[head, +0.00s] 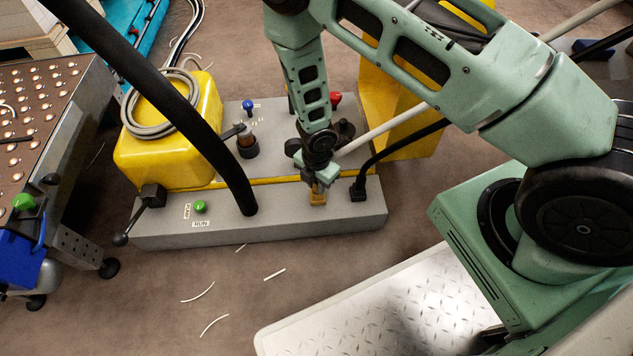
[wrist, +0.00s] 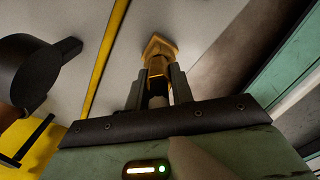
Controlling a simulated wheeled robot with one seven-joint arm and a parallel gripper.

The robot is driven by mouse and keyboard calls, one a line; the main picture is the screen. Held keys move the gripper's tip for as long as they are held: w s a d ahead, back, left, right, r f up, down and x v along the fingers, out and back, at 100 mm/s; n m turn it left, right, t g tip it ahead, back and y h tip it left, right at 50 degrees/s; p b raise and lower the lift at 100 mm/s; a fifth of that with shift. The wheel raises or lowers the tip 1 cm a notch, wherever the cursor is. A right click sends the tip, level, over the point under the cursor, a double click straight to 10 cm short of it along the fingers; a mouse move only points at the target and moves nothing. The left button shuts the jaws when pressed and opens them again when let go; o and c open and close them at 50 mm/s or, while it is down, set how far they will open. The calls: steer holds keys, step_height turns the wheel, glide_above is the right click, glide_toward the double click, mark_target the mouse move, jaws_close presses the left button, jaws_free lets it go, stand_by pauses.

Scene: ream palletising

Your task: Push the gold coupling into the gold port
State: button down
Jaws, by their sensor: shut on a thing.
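My gripper (head: 318,182) points down over the front part of the grey machine base. In the wrist view my gripper (wrist: 157,88) is shut on the gold coupling (wrist: 157,66), which sits between the two fingers. The gold port (wrist: 160,44) is a wider, angular gold piece on the grey surface just beyond the coupling. The coupling is lined up with it and appears to meet it; I cannot tell how deep it sits. In the head view the gold port (head: 318,200) shows just below the fingertips, and the coupling is mostly hidden by my gripper.
A black plug with a black hose (head: 359,190) stands close right of the port. A thick black hose (head: 215,150) rises at left. The grey base (head: 285,220) also carries a green button (head: 200,206), a lever (head: 150,198) and a yellow tank (head: 170,150). A pale hose (head: 385,128) runs right.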

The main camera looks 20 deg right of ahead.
steer(key=shift+f, duration=0.15)
steer(key=c, duration=1.1)
jaws_free()
step_height(320, 180, up, 17)
steer(key=p, duration=0.9)
steer(key=shift+r, duration=0.2)
